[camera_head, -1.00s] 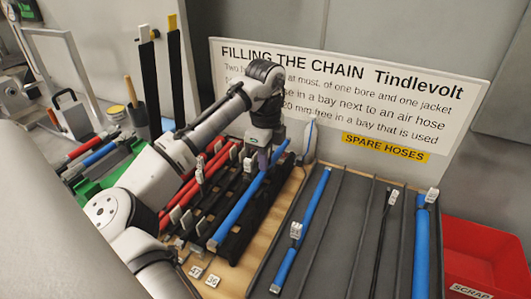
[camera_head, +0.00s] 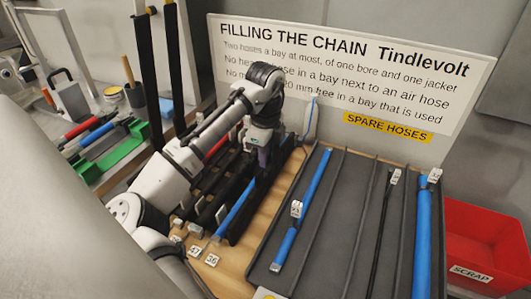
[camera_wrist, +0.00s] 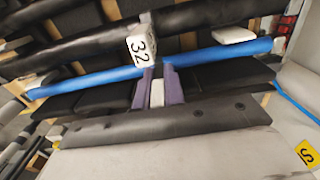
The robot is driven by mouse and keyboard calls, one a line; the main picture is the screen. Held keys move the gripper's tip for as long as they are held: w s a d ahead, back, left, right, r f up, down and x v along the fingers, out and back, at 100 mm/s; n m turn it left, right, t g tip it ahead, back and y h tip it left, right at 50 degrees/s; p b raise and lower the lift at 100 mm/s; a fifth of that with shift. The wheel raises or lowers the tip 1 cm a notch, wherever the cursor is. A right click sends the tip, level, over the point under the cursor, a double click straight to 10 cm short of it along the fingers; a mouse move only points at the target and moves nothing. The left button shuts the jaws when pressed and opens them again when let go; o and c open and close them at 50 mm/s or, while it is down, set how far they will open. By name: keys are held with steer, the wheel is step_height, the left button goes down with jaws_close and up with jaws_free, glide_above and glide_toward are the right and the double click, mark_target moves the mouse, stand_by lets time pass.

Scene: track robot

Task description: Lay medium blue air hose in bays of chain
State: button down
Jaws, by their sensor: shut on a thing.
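A blue hose (camera_wrist: 85,80) runs across the wrist view, with a white tag marked 32 (camera_wrist: 141,45) beside my fingers. My gripper (camera_wrist: 157,71) has its purple fingers shut on this hose; the exact contact is partly hidden. In the head view my gripper (camera_head: 262,150) is over the far part of the black chain (camera_head: 205,185). The near end of the blue hose (camera_head: 230,214) shows low along the chain's right side. My arm and the chain's side hide much of the rest.
Right of the chain, a grey spare-hose tray (camera_head: 345,215) holds blue and black hoses. A red scrap bin (camera_head: 480,235) stands far right and the sign board (camera_head: 340,75) behind. Red hoses (camera_head: 218,145) are partly hidden by my arm. Number tags lie near the chain's front end.

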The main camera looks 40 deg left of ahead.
steer(key=c, duration=1.4)
jaws_free()
step_height(320, 180, up, 14)
steer(key=shift+f, duration=0.1)
